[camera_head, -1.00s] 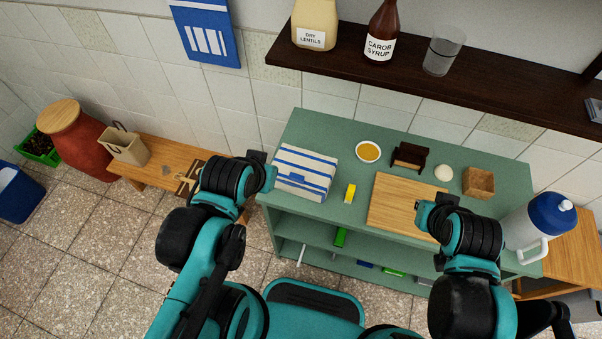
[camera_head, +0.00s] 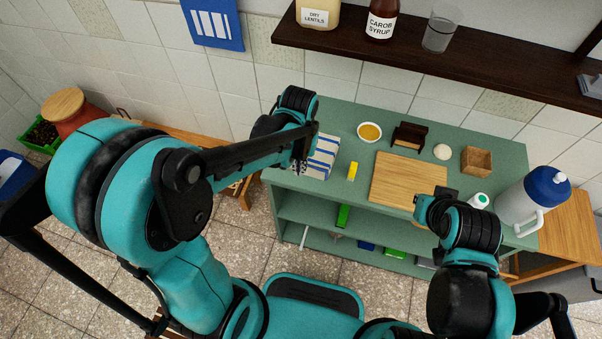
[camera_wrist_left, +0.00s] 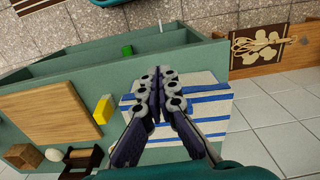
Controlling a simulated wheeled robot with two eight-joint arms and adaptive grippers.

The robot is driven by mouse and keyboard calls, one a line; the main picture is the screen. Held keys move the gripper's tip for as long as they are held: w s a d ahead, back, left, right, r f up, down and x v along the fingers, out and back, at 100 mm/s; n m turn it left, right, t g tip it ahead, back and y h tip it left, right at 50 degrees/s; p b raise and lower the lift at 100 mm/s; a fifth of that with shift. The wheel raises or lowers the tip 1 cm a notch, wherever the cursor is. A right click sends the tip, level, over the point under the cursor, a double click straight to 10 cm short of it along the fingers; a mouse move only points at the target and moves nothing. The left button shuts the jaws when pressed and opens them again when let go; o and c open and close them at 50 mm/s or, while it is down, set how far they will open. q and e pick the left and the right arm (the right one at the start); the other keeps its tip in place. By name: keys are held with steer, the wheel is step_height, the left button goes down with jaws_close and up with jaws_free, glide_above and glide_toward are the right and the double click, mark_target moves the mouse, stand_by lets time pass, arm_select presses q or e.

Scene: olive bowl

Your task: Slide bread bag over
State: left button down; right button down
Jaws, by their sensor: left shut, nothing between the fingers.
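The blue-and-white striped bread bag (camera_head: 324,157) lies on the left end of the green cabinet top (camera_head: 345,112). My left gripper (camera_head: 301,166) is over its left part, hiding much of it. In the left wrist view, the shut, empty fingers (camera_wrist_left: 158,82) are in front of the bag (camera_wrist_left: 208,104), with its stripes showing on both sides. I cannot tell whether the fingertips touch it. My right gripper (camera_head: 428,206) is near the front edge of the cutting board; whether it is open is unclear.
A yellow block (camera_head: 352,171) stands just right of the bag, beside the wooden board (camera_head: 400,181). Behind are a small bowl (camera_head: 369,132), a dark wooden holder (camera_head: 409,136), a white ball (camera_head: 442,152) and a wooden box (camera_head: 477,161). A dark shelf (camera_head: 420,62) overhangs the back.

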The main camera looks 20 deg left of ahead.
mark_target(302, 181)
arm_select(q)
step_height(302, 181, down, 10)
steer(key=b, duration=0.4)
steer(key=w+b, duration=0.1)
steer(key=w, duration=0.2)
steer(key=shift+w, duration=0.15)
steer(key=shift+w+r, duration=0.15)
steer(key=shift+w, duration=0.25)
steer(key=shift+w, duration=0.35)
steer(key=w, duration=1.2)
steer(key=shift+w+d, duration=0.1)
